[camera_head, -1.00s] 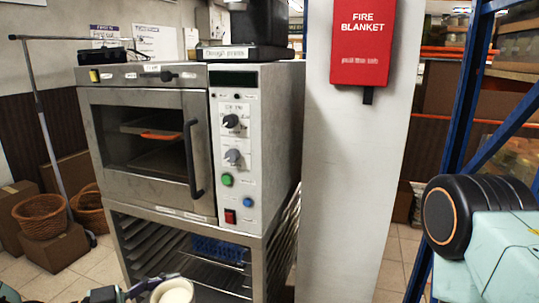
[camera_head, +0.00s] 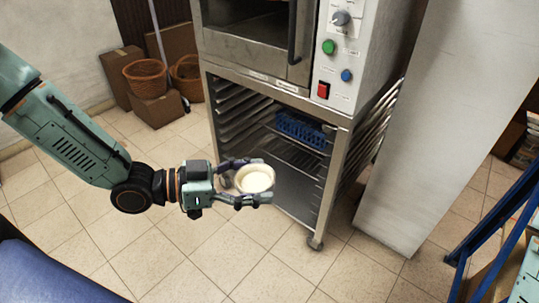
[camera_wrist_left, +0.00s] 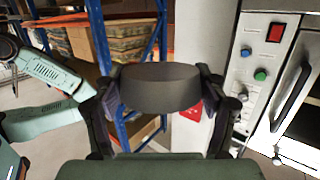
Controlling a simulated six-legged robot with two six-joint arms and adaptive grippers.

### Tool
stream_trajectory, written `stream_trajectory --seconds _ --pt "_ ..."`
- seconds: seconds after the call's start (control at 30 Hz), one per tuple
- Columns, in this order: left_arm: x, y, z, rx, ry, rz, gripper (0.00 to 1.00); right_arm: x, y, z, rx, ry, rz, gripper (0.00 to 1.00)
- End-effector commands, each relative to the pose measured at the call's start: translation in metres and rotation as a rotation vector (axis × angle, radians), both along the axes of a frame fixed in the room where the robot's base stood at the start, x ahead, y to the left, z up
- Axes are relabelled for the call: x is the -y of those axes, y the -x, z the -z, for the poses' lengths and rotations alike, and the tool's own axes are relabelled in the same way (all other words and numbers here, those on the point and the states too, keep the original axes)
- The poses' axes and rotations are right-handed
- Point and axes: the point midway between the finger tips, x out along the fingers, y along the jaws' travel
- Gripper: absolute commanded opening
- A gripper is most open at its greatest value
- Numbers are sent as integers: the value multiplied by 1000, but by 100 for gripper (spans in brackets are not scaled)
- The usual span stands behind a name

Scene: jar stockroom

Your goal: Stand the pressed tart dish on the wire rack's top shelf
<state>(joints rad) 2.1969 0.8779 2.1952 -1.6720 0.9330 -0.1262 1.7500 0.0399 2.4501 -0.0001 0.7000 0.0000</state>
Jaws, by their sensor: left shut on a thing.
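The tart dish (camera_head: 256,177) is small, round and cream-coloured, with its open side up in the head view. My left gripper (camera_head: 262,182) is shut on it, one finger on each side, and holds it in the air in front of the steel stand. In the left wrist view the dish (camera_wrist_left: 160,88) shows as a dark, shaded band between the fingers. The stand (camera_head: 337,175) under the oven has side runners and wire shelves (camera_head: 305,157) inside. I cannot tell whether this is the wire rack named. My right gripper is out of view.
A blue basket (camera_head: 302,129) sits high inside the stand. The oven (camera_head: 245,45) is above it. A white pillar (camera_head: 425,130) stands to the right, and blue shelving (camera_head: 490,225) is further right. Wicker baskets (camera_head: 147,77) and boxes are at back left. The tiled floor in front is clear.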

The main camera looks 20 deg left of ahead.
Motion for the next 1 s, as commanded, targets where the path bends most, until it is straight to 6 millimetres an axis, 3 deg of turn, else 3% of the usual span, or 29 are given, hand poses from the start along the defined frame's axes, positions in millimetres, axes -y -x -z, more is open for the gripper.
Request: stream_trajectory --seconds 1.0 --pt "106 0 -62 1 -6 619 40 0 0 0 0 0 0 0"
